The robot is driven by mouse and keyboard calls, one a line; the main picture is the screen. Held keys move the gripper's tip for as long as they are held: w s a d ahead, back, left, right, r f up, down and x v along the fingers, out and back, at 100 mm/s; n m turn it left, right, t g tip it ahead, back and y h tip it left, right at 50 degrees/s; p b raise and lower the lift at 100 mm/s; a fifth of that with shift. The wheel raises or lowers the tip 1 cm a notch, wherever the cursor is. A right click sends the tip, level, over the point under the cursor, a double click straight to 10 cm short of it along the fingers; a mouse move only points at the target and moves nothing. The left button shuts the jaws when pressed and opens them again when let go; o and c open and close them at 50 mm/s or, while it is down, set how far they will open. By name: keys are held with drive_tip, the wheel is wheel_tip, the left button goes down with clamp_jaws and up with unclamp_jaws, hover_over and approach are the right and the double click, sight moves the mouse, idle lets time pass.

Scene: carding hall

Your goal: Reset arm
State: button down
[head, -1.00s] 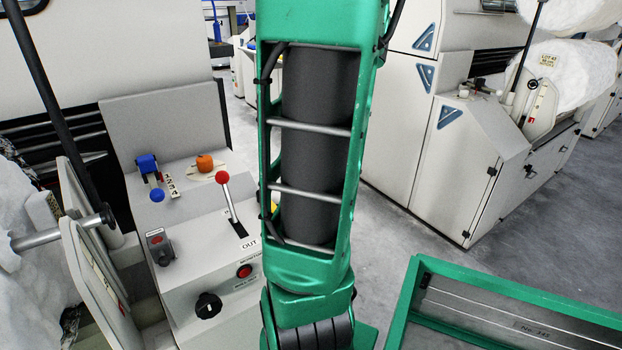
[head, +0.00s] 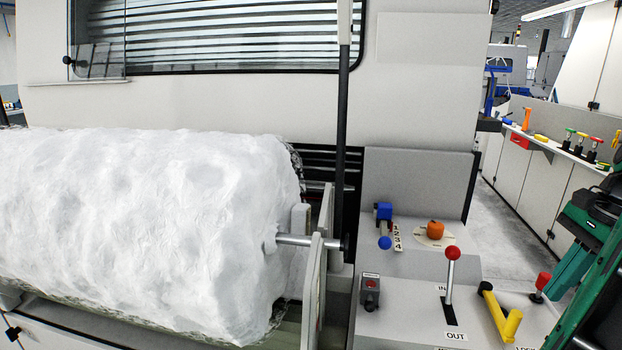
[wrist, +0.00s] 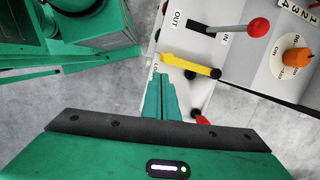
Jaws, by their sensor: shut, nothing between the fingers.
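My gripper (head: 556,286) is at the right edge of the head view, with its green fingers pointing down and left. In the wrist view my gripper (wrist: 161,78) has its two fingers together with nothing between them. The fingertips are close to a yellow handle (wrist: 188,65) in that view; I cannot tell the exact gap. The yellow handle also shows in the head view (head: 501,318), left of the fingers. A red knob (head: 542,283) appears close to the fingertips there. Part of my arm is cut off by the frame edge.
A grey control panel holds a red-ball lever (head: 450,275), an orange knob (head: 435,229) and a blue handle (head: 384,226). A large white fibre roll (head: 140,230) fills the left. A shelf (head: 550,143) with coloured-top tools stands at the far right, beyond open floor.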

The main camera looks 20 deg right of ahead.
drive_tip(key=a+f+n+h, duration=0.1)
drive_tip(key=a+f+n, duration=0.1)
drive_tip(key=a+n, duration=0.6)
drive_tip(key=a+f+n+g+h, duration=0.1)
drive_tip(key=a+f+n, duration=0.2)
drive_tip(key=a+n, duration=0.4)
drive_tip(key=shift+w+a+f+n, duration=0.3)
drive_tip(key=shift+a+n, duration=0.1)
drive_tip(key=shift+a, duration=0.7)
